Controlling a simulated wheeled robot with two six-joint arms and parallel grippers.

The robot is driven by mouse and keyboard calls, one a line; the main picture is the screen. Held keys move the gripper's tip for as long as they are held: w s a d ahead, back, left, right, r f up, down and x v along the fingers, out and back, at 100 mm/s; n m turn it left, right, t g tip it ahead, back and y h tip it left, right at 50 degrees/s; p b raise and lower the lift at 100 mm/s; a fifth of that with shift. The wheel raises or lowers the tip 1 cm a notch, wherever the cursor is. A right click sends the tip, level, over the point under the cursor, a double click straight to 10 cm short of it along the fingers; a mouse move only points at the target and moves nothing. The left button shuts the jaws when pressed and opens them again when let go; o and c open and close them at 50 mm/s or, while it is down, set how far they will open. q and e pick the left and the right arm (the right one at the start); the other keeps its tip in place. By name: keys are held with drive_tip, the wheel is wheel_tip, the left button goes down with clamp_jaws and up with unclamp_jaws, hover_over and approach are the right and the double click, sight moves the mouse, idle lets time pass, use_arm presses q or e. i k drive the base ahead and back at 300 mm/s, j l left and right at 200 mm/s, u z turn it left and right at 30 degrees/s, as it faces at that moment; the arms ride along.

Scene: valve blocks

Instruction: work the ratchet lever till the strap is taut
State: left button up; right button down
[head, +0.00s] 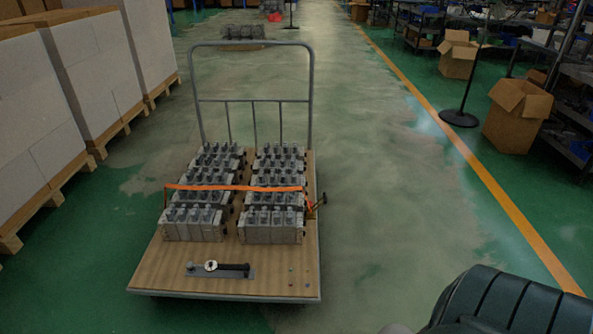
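An orange strap (235,188) runs across two rows of grey valve blocks (271,222) on a flatbed cart (185,285). It hangs down at the left side of the blocks and looks slightly uneven along its top; I cannot tell how tight it is. The ratchet (311,209) is at the cart's right edge, beside the front right block. Its lever, with a dark end (322,200), sticks out to the right. Neither of my grippers shows in the head view; only a dark part of my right arm is at the bottom right.
A dark-handled tool on a grey plate (220,270) lies on the cart's front deck. The cart's tube handle (252,43) stands at the back. Wrapped pallets (45,105) line the left. A post base (459,118) and cartons (517,115) are right. Floor right of the cart is clear.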

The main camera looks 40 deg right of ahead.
sight(325, 201)
drive_tip(key=i+l+u, duration=0.1)
drive_tip(key=l, duration=0.45)
drive_tip(key=i+l, duration=0.15)
drive_tip(key=l, duration=0.4)
drive_tip(key=i+l+u, duration=0.15)
drive_tip(key=l, duration=1)
drive_tip(key=i+u, duration=0.05)
